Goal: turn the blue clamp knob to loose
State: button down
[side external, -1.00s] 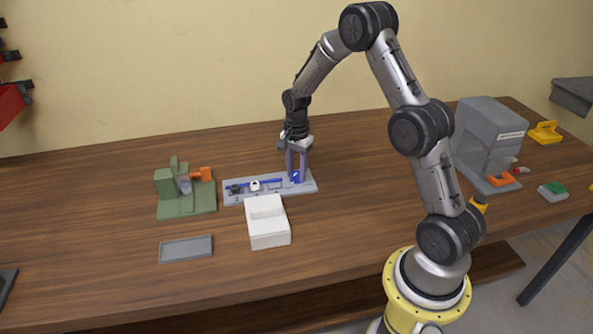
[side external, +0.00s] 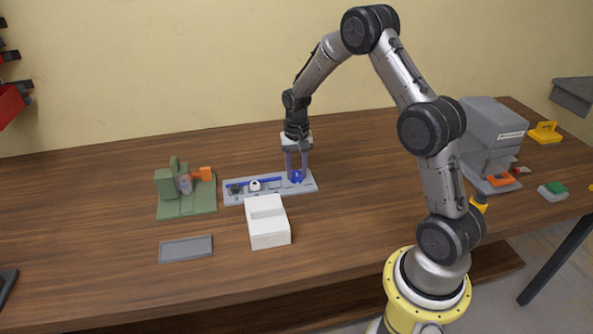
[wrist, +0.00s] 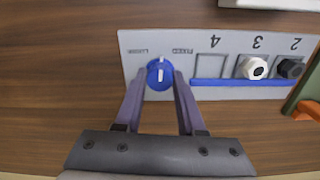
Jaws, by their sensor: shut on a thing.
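The blue clamp knob (wrist: 160,74) sits at one end of a light grey socket plate (wrist: 145,43). A white pointer line on it runs almost straight up and down in the wrist view, between two small labels that are too blurred to read surely. My gripper (wrist: 159,80) is shut on the knob, one finger on each side. In the side view my gripper (side external: 297,176) stands upright over the plate's right end, at the knob (side external: 296,177). A blue bar (wrist: 240,82) runs along the plate from beside the knob, past the numbered sockets.
A white nut (wrist: 255,68) and a black nut (wrist: 290,68) are in sockets 3 and 2; socket 4 (wrist: 209,66) looks empty. A white box (side external: 268,232) stands in front of the plate, a green fixture (side external: 186,207) to its left, and a grey tray (side external: 186,249) nearer.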

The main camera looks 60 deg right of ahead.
aim_at(296, 172)
jog(key=n, duration=0.4)
jog(key=shift+r+n, duration=0.1)
jog(key=shift+n, duration=0.2)
jog(key=n, duration=0.5)
jog(key=shift+w, duration=0.1)
jog(key=shift+n, duration=0.4)
jog(key=c, duration=0.5)
grip_release()
notch_tip(296, 172, up, 14)
